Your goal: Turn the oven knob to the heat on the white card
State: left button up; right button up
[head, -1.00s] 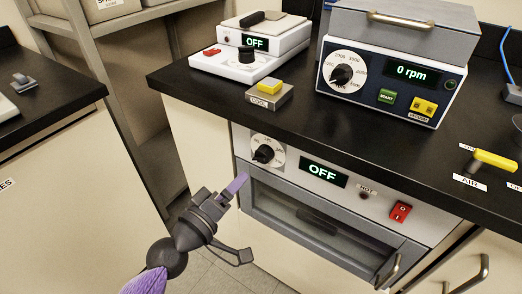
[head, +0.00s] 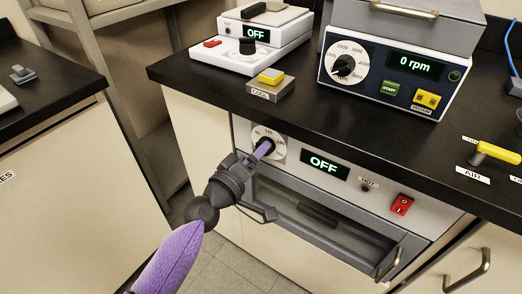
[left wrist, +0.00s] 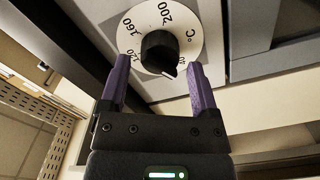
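The oven knob (left wrist: 158,50) is black and sits on a white dial marked 120, 160, 200 and °C in the left wrist view. A pale mark on the knob points to the lower right of that view. In the head view the dial (head: 277,151) shows, with the knob largely behind my finger. My left gripper (head: 262,150) is open at the dial. In the left wrist view its purple fingers (left wrist: 160,72) are apart, with the knob between and just beyond their tips. The oven display (head: 323,163) reads OFF. I see no white card giving a heat. My right gripper is not in view.
The oven's drawer-like door (head: 325,215) with a handle lies below the panel, close under my left gripper. A red switch (head: 402,204) is at the panel's right. The black worktop (head: 300,110) overhangs the panel and carries a hotplate (head: 249,45) and a centrifuge (head: 390,70).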

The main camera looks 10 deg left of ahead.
pick_arm(q)
grip_shut()
jog(key=m, duration=2.3)
jog(key=shift+m, duration=0.4)
jog(key=shift+o, duration=1.2)
grip_release()
jog(key=p+v, duration=0.4)
jog(key=v, duration=0.4)
